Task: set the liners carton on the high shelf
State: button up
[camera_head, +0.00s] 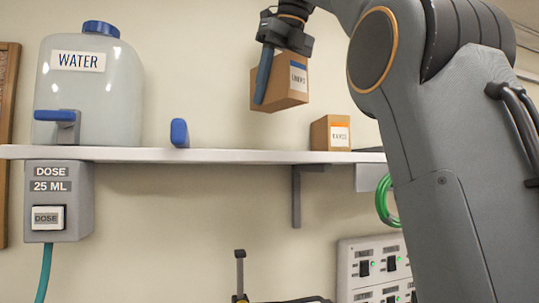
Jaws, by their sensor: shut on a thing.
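The liners carton (289,88) is a brown cardboard box with a blue-topped white label on its right-hand face. It hangs tilted in the air, its bottom above the level of the high shelf (225,155) and apart from it. My gripper (264,75) is shut on the carton, with a blue-grey finger across its left face. The other finger is hidden behind the carton. The shelf is a white board on the wall, seen from below its top surface.
A water tank (90,95) stands at the shelf's left and a small blue item (180,133) right of it. Another brown carton (322,134) stands on the shelf at the right. Between these two the shelf edge looks clear. A dose box (59,200) hangs below the shelf.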

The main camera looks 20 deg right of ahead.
aim_at(278, 85)
jog(key=shift+w+f, duration=0.15)
jog(key=shift+f, duration=4.8)
jog(key=shift+f, duration=0.1)
jog(key=o, duration=1.1)
jog(key=v, duration=1.2)
